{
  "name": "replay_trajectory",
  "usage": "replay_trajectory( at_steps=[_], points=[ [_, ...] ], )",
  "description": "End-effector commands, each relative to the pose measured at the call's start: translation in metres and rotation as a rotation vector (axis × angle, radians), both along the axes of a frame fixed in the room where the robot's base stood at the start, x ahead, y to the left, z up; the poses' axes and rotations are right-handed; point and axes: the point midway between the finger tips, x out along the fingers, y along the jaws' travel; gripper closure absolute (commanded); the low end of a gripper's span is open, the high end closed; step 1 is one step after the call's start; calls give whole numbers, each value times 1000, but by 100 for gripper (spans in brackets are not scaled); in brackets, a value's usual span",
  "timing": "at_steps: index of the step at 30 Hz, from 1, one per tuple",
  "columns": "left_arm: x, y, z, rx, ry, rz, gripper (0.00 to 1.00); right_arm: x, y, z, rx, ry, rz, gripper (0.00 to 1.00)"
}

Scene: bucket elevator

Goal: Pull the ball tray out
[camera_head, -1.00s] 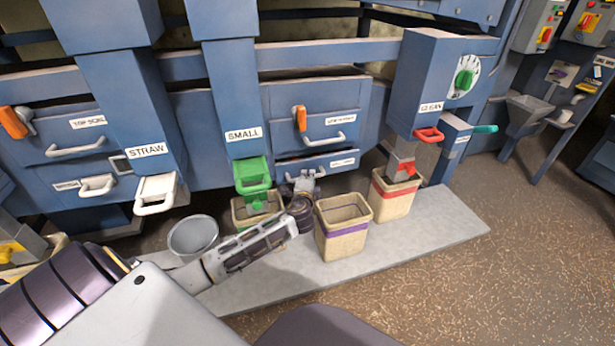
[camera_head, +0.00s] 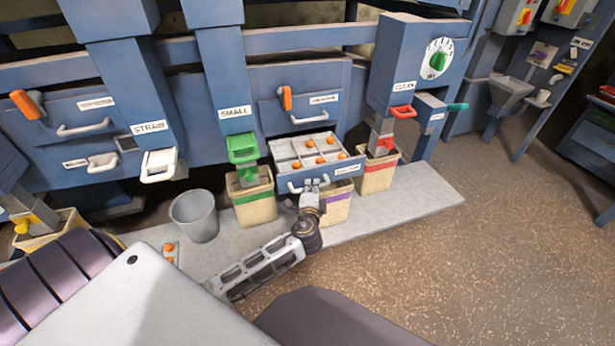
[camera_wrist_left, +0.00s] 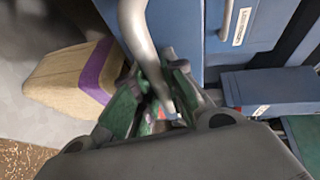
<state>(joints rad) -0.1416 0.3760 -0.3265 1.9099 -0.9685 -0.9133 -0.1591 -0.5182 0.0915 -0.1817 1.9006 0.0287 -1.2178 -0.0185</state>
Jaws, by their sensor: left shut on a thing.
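The ball tray (camera_head: 290,148) stands out of the blue cabinet as an open drawer, in the middle of the head view. It has a pale interior split into compartments, with several orange balls (camera_head: 320,160) in them. A curved metal handle (camera_wrist_left: 146,45) is on its front. My left gripper (camera_head: 312,187) is at the tray front, shut on this handle. In the wrist view its green-padded fingers (camera_wrist_left: 155,100) are around the handle's bar. The fingertips are partly hidden by the handle. My right gripper is not in view.
A purple-banded sack bin (camera_head: 338,207) stands below the tray, partly hidden by my arm. A green-banded bin (camera_head: 256,204) and a grey bucket (camera_head: 195,216) stand to the left. A red-banded bin (camera_head: 378,174) is at right. Open floor (camera_head: 440,270) lies in front.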

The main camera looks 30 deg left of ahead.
Motion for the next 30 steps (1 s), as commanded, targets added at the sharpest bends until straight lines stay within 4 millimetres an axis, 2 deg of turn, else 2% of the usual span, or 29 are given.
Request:
replay_trajectory(
  at_steps=[3,9,15,24,25,27,30],
  points=[
    [-17,-20,-1,-4,4,0,100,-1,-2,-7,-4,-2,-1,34],
    [-35,-41,-1,-3,3,1,100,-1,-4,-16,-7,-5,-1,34],
    [-41,-48,-1,-1,2,1,100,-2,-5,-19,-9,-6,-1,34],
    [-42,-49,-1,-1,2,1,100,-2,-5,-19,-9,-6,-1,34],
    [-42,-49,-1,-1,2,0,86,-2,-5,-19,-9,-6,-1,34],
    [-42,-49,-1,-1,2,0,77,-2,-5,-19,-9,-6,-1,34],
    [-41,-48,-1,0,1,0,77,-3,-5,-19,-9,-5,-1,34]
  ],
)
